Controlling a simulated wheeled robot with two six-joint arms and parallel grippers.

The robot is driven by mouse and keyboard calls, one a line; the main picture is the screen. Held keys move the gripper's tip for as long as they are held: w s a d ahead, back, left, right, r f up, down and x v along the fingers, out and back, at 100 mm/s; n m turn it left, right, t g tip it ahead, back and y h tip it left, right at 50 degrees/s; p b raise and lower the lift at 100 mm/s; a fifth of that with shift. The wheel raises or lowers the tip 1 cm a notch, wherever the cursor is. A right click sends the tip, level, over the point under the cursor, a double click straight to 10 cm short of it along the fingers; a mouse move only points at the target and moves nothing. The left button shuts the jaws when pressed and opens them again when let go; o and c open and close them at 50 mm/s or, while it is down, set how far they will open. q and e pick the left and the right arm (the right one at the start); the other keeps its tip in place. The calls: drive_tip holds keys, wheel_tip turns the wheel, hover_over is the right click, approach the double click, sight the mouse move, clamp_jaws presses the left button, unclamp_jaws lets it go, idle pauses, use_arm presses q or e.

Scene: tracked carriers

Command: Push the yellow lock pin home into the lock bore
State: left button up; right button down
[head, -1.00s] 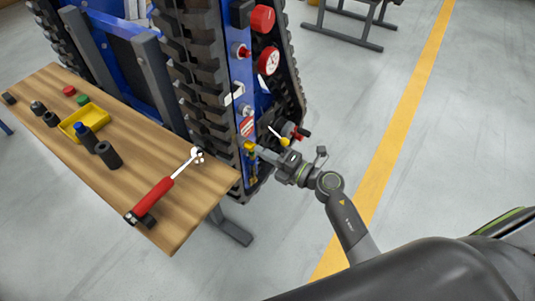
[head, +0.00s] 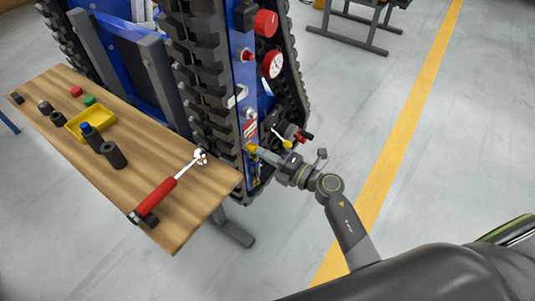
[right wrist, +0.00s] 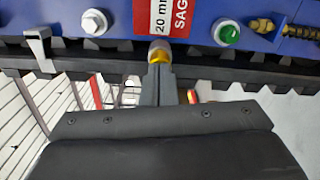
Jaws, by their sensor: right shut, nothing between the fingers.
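The yellow lock pin (head: 251,148) sits at the blue side plate of the tracked carrier, low down beside the track. In the right wrist view the pin's yellow end (right wrist: 159,56) shows just beyond my fingertips, below a red and white label. The lock bore is hidden, so I cannot tell how deep the pin sits. My right gripper (head: 262,154) is shut and empty, its fingertips (right wrist: 158,72) in line with the pin and at or very near its end. I cannot tell whether they touch. My left gripper is not in view.
A wooden bench (head: 205,205) at the left holds a red-handled ratchet (head: 160,192), a yellow tray (head: 76,124) and several sockets. A yellow-knobbed lever (head: 287,144) is close to my right gripper. A green-capped fitting (right wrist: 228,34) sits right of the pin.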

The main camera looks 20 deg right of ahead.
drive_tip(key=shift+r, duration=0.2)
drive_tip(key=b+v, duration=0.3)
drive_tip(key=v, duration=1.6)
drive_tip(key=shift+f+b, duration=0.25)
drive_tip(key=shift+b, duration=0.1)
drive_tip(key=shift+w, duration=0.1)
